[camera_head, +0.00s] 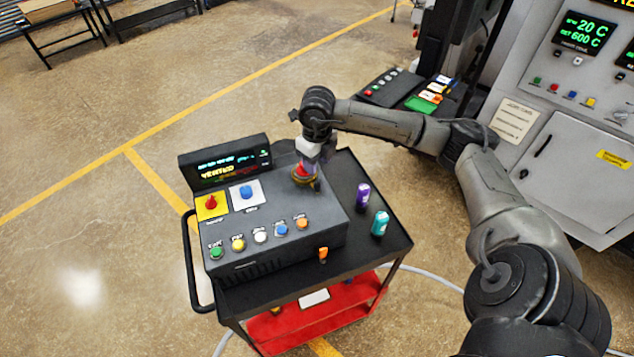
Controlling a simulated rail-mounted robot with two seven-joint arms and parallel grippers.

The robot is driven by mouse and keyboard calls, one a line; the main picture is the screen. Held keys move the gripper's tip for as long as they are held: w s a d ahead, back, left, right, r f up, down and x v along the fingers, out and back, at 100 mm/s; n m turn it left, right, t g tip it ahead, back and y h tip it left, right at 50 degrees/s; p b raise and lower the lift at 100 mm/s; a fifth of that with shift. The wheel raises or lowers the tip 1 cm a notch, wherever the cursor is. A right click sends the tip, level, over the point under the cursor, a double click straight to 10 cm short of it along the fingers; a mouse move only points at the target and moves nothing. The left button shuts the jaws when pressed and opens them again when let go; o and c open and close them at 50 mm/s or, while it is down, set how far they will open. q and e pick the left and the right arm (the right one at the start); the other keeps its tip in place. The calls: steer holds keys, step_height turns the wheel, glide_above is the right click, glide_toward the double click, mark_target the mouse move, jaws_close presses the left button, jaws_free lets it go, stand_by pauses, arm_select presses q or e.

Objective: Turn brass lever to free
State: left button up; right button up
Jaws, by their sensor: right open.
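My right gripper (305,179) points down over the right end of the grey control box (322,215). A small red and brass-coloured part, possibly the brass lever, shows at the fingertips. The fingers cover most of it, so its angle cannot be read. I cannot tell whether the fingers touch it. The gripper is open. My left gripper is not in view.
The box stands on a black cart (395,240) with a red lower shelf (345,318). A purple bottle (363,196) and a teal bottle (380,224) stand right of the box. A display (226,168) rises at its back left. Coloured buttons (260,236) line its front. The grey furnace cabinet (570,165) is at right.

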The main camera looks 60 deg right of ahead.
mark_target(317, 183)
step_height(317, 183, down, 8)
steer(key=shift+f+p, duration=0.1)
steer(key=shift+p, duration=0.8)
steer(key=shift+f, duration=0.75)
steer(key=shift+c, duration=0.2)
jaws_close()
